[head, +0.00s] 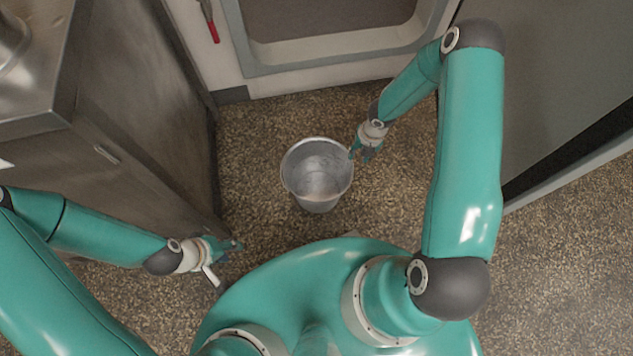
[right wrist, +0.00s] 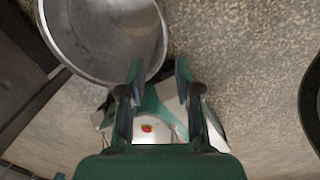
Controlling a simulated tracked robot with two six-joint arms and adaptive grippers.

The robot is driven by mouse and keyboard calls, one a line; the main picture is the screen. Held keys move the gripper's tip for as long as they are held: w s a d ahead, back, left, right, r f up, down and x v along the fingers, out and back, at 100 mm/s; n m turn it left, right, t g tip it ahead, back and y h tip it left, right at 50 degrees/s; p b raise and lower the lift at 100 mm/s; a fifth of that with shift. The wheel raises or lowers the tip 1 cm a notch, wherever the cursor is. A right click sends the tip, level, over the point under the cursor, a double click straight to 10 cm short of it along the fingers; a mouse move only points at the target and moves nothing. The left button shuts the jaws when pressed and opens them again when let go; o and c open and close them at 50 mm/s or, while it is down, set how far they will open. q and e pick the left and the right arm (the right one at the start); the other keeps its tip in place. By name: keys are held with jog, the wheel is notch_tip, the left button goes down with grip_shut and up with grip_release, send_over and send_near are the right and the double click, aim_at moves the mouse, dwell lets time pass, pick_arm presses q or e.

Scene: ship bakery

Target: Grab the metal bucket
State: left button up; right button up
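The metal bucket (head: 316,177) stands upright on the floor in the middle of the head view and looks empty. In the right wrist view the bucket (right wrist: 105,38) fills the upper left and is cut off by the top edge. My right gripper (head: 361,155) is just right of the bucket's rim. In the right wrist view its two fingers (right wrist: 159,78) are spread with nothing between them; the left fingertip overlaps the rim, and I cannot tell whether it touches. My left gripper (head: 237,247) is low and left of the bucket, apart from it; its finger opening is unclear.
A metal cabinet (head: 140,110) stands on the left and a dark grey panel (head: 565,80) on the right. A pale wall with a framed recess (head: 335,50) is behind the bucket. The speckled floor (head: 250,135) around the bucket is clear.

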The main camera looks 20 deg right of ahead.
jog(key=f+b, duration=0.1)
jog(key=f, duration=0.2)
jog(key=f+b, duration=0.2)
jog(key=f, duration=0.2)
jog(key=a+f+b, duration=0.1)
jog(key=f, duration=0.3)
jog(key=shift+w, duration=0.35)
jog(key=f+b, duration=0.1)
jog(key=f, duration=0.1)
jog(key=f+b, duration=0.1)
jog(key=f, duration=0.1)
jog(key=shift+s+a+f, duration=0.1)
jog(key=shift+s+f, duration=0.1)
jog(key=shift+f, duration=0.1)
jog(key=shift+f+b, duration=0.35)
jog(key=shift+f, duration=0.1)
grip_shut()
jog(key=shift+w+r, duration=0.1)
